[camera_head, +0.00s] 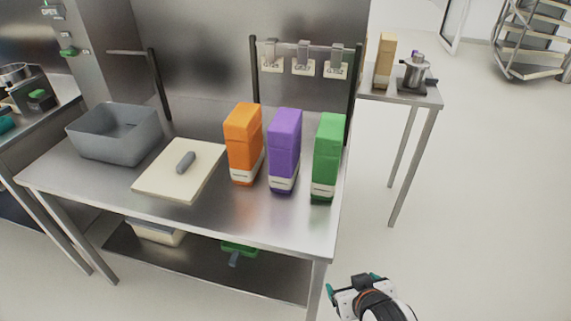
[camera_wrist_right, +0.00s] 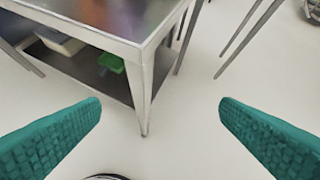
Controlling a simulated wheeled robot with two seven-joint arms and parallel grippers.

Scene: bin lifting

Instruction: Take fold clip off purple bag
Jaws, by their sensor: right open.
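The purple bag (camera_head: 284,150) stands upright on the steel table, between the orange bag (camera_head: 243,145) and the green bag (camera_head: 328,158). I cannot make out a fold clip on the purple bag's top. My right gripper (camera_head: 355,284) is low at the bottom right of the head view, off the table's front right corner and well away from the bags. In the right wrist view its teal fingers (camera_wrist_right: 160,128) are wide apart with nothing between them. My left gripper is not in view.
The steel table (camera_head: 105,205) also holds a grey bin (camera_head: 115,135) and a cream board (camera_head: 160,178) with a grey cylindrical object (camera_head: 186,162). Behind the bags, a rail carries several clips with labels (camera_head: 303,66). A side table (camera_head: 425,98) stands right.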

